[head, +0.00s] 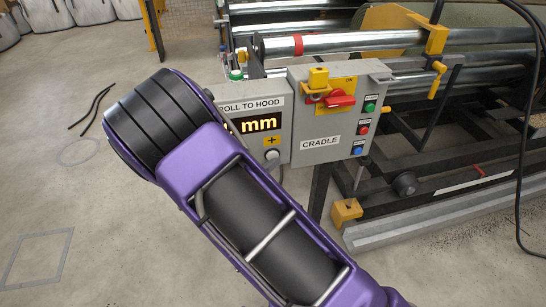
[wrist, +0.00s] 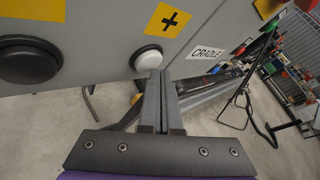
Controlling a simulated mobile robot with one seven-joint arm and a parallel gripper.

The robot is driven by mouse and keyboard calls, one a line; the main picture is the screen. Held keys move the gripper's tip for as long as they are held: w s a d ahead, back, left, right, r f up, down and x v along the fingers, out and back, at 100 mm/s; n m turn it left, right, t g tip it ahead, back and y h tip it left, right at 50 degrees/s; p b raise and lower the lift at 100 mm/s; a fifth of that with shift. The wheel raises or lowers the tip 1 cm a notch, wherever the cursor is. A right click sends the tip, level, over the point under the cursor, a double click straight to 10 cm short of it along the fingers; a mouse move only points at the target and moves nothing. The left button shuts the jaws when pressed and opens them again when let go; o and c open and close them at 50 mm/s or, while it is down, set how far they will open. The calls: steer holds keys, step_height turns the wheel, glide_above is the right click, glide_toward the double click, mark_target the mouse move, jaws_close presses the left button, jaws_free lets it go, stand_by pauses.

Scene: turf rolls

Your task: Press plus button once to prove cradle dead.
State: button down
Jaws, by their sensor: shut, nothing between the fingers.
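The plus button is a white round button (wrist: 146,57) under a yellow label with a black plus (wrist: 169,20) on a grey panel. It also shows in the head view (head: 272,155), just right of my purple arm. My gripper (wrist: 160,74) is shut and empty, its fingertips at the lower right edge of the white button; I cannot tell whether they touch it. In the head view my gripper is hidden behind my arm. The cradle's grey box (head: 318,125) carries a CRADLE label, a red rotary switch (head: 340,100) and a yellow block (head: 318,79) above it.
A black round button (wrist: 30,62) sits left of the white one. A display (head: 258,124) reading "mm" is partly covered by my arm. Green, red and blue buttons line the box's right side. Rollers and a dark frame (head: 440,165) stand right; open concrete floor lies left.

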steer(key=shift+w+a, duration=0.1)
steer(key=shift+w, duration=0.35)
stand_by(0.4)
stand_by(0.3)
steer(key=shift+s+d, duration=0.2)
steer(key=shift+s, duration=0.6)
steer(key=shift+s, duration=0.1)
steer(key=s, duration=0.2)
steer(key=s+d, duration=0.1)
steer(key=s, duration=0.1)
steer(key=shift+s+d+p, duration=0.2)
steer(key=shift+s+p, duration=0.15)
steer(key=shift+p, duration=0.05)
stand_by(0.4)
